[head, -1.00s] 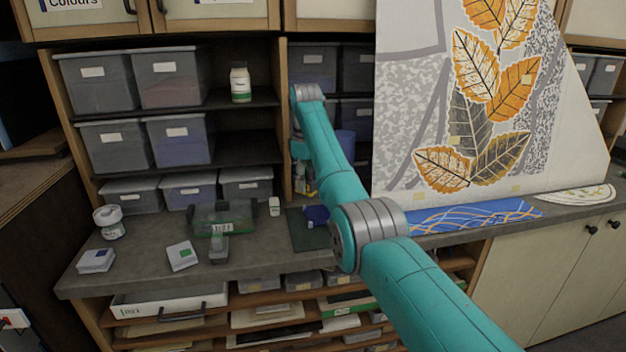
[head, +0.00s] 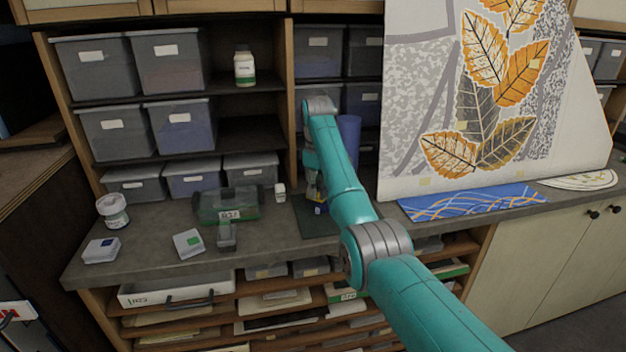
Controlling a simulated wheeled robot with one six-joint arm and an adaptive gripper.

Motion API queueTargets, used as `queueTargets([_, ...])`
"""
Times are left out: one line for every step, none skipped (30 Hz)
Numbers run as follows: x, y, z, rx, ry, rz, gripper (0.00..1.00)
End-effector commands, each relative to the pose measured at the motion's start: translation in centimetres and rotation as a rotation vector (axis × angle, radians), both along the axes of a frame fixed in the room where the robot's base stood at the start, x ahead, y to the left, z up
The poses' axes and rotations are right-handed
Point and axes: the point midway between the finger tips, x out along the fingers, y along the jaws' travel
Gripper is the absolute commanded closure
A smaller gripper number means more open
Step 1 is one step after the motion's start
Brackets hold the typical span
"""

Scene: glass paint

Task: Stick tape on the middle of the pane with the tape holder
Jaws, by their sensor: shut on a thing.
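My gripper (head: 314,190) hangs below my wrist over the counter, mostly hidden behind my arm. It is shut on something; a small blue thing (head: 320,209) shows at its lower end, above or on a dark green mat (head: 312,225). I cannot tell whether this is the tape holder. A tall pale pane (head: 415,120) with orange and grey leaves stands upright at the right, apart from my gripper. Small yellowish patches show on it. A flat blue pane (head: 472,203) with orange lines lies on the counter in front of it.
On the counter (head: 150,245) stand a clear green box (head: 228,205), a small grey item (head: 227,236), white cards (head: 189,243) and a white jar (head: 113,211). Shelves with grey bins (head: 168,62) rise behind.

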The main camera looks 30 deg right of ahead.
Motion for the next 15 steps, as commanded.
queueTargets([-0.2,-0.3,-0.5,0.000,0.001,-0.002,0.89])
queueTargets([-0.2,-0.6,-0.6,0.000,0.001,-0.002,0.89])
queueTargets([-0.3,-0.8,-0.5,0.000,0.000,-0.001,0.89])
queueTargets([-0.3,-1.0,-0.6,0.000,0.001,-0.001,0.89])
queueTargets([-0.4,-1.2,-0.7,0.000,0.001,-0.001,0.89])
queueTargets([-0.4,-1.5,-0.7,0.000,0.001,-0.001,0.89])
queueTargets([-0.5,-1.6,-0.6,0.000,0.001,0.000,0.89])
queueTargets([-0.6,-1.8,-0.7,0.000,0.001,0.001,0.89])
queueTargets([-0.6,-2.1,-0.7,0.000,0.001,0.002,0.89])
queueTargets([-0.7,-2.2,-0.7,0.000,0.001,0.002,0.89])
queueTargets([-0.7,-2.4,-0.7,0.000,0.001,0.003,0.89])
queueTargets([-0.8,-2.7,-0.7,0.000,0.001,0.003,0.89])
queueTargets([-0.9,-2.9,-0.7,0.000,0.001,0.003,0.89])
queueTargets([-0.9,-3.1,-0.7,0.000,0.001,0.003,0.89])
queueTargets([-1.0,-3.4,-0.7,0.000,0.001,0.003,0.89])
